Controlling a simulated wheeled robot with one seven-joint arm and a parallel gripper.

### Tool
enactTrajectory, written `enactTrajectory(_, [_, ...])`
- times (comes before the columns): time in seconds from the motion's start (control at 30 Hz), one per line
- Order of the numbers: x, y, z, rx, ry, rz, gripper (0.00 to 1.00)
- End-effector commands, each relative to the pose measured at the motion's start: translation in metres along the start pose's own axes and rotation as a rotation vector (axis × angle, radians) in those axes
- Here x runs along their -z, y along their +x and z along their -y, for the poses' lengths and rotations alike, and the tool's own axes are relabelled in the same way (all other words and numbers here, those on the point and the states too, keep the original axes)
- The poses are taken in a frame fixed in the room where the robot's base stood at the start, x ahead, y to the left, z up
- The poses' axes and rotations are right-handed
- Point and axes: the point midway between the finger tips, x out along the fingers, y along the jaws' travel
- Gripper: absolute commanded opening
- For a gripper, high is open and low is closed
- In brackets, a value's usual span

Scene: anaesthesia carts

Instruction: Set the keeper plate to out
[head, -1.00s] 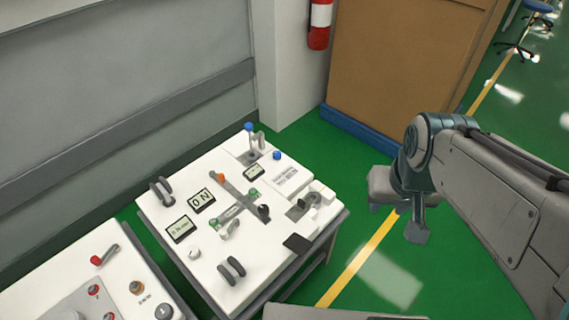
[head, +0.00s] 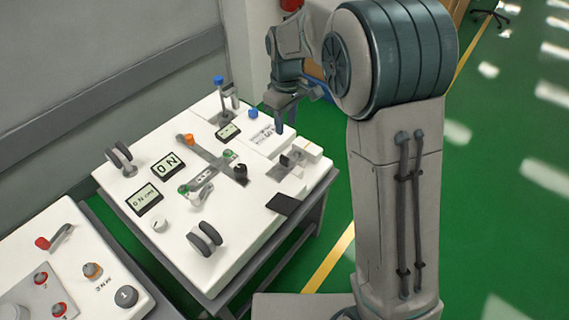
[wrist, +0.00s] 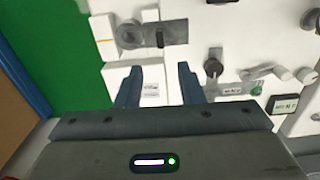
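A grey latch-like fixture (head: 291,158) with a dark flat piece sits near the right edge of the white panel (head: 240,257). It may hold the keeper plate, but no readable label confirms this. In the wrist view the fixture (wrist: 130,35) shows a round grey part, with a dark strip (wrist: 172,33) beside it, beyond the fingertips. My gripper (wrist: 161,76) is open and empty, above a raised white block with a small printed label (wrist: 150,90). In the head view my gripper (head: 297,105) hangs over the panel's far right side, apart from the fixture.
A black knob (head: 240,172), a crossed grey track (head: 212,158), displays (head: 168,165), handles (head: 205,238) and a blue-topped lever (head: 219,82) crowd the panel. A second panel (head: 75,250) stands at lower left. Green floor lies to the right.

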Motion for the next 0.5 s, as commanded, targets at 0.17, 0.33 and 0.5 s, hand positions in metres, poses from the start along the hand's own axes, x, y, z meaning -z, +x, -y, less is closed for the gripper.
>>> enactTrajectory(0.17, [0.006, 0.017, 0.0, 0.002, -0.021, 0.006, 0.35])
enactTrajectory(0.33, [0.005, 0.046, 0.0, 0.003, -0.019, 0.008, 0.35])
enactTrajectory(0.5, [0.004, 0.083, 0.0, 0.003, -0.018, 0.008, 0.35])
